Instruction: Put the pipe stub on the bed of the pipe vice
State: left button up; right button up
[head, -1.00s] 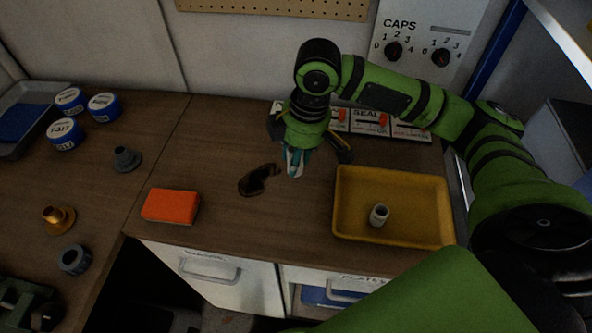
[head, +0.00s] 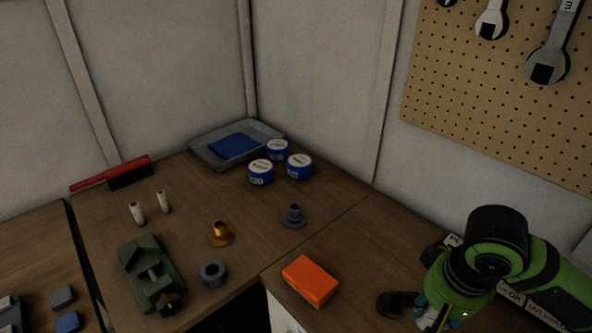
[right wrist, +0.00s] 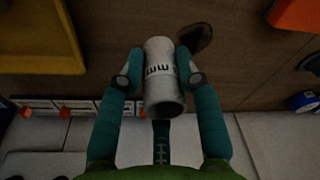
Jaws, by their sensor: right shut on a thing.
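A white pipe stub (right wrist: 161,75) with dark lettering sits between the two fingers of my right gripper (right wrist: 160,78) in the right wrist view; the gripper is shut on it. In the head view my right gripper (head: 437,318) is at the bottom right, beside the dark safety glasses, cut by the lower edge; the stub is hardly visible there. The green pipe vice (head: 150,272) stands on the left bench, far to the left of the gripper. Its bed is small and dim, with no pipe seen on it. My left gripper is not in view.
An orange block (head: 311,280), grey flange (head: 293,216), brass fitting (head: 221,234) and grey ring (head: 214,273) lie between gripper and vice. Several blue tins (head: 299,166) and a grey tray (head: 202,150) are at the back.

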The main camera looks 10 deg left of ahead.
aim_at(144, 261)
jog(key=j+u, duration=0.1)
jog(key=u, duration=0.35)
jog(key=j+u, duration=0.1)
jog(key=u, duration=0.4)
jog(key=j+u, duration=0.1)
jog(key=u, duration=0.35)
jog(key=i+j, duration=0.15)
jog(key=j, duration=0.2)
jog(key=i+j, duration=0.1)
jog(key=j, duration=0.25)
jog(key=i+j+u, duration=0.1)
jog(key=j, duration=0.25)
jog(key=i, duration=0.05)
